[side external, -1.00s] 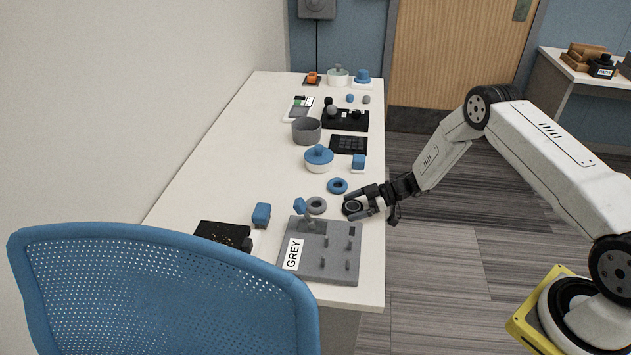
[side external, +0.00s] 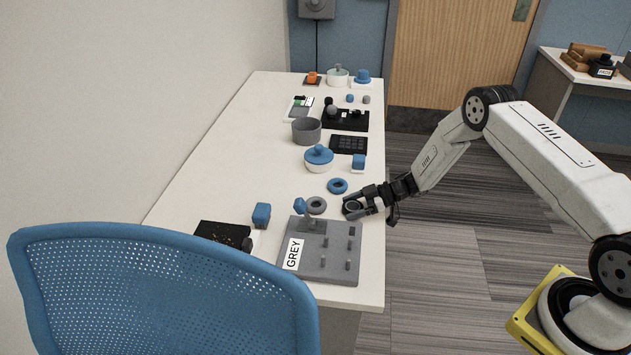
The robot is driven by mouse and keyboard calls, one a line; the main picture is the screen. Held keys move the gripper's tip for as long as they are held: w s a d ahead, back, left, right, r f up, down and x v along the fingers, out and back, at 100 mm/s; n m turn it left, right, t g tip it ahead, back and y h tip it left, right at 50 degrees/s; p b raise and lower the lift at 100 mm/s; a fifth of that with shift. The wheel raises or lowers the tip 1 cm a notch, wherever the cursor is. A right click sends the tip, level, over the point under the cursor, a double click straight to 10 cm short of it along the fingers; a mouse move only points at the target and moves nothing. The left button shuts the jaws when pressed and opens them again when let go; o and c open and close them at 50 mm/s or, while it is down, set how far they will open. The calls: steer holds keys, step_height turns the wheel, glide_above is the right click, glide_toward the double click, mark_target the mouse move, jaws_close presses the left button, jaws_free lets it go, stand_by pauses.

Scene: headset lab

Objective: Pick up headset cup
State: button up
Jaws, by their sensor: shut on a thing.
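The headset cup (side external: 353,207) is a small dark round piece with a lighter ring on top, near the right edge of the white table. My gripper (side external: 358,206) reaches in from the right, low over the table, and is shut on the cup, with a finger on either side of it. I cannot tell whether the cup touches the table. A grey board (side external: 325,262) with pegs and a "GREY" label lies just in front of the gripper.
A grey ring (side external: 316,205) and a blue ring (side external: 337,186) lie close by. A blue-lidded pot (side external: 319,158), a grey bowl (side external: 307,131) and a black pad (side external: 348,144) are farther back. A blue chair (side external: 165,290) stands at the front left. The left-middle tabletop (side external: 225,165) is clear.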

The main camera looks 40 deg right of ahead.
steer(key=shift+r, duration=0.1)
steer(key=shift+r, duration=0.65)
steer(key=s+r, duration=1.1)
steer(key=s, duration=0.3)
steer(key=shift+a+r, duration=0.25)
steer(key=shift+a, duration=0.05)
steer(key=w+a+r+m+t+h, duration=0.2)
steer(key=w+r+m+t+h, duration=0.4)
steer(key=m+h, duration=0.5)
steer(key=shift+w+a+r+m, duration=0.25)
steer(key=shift+w+r+m, duration=0.05)
steer(key=shift+w+r, duration=0.95)
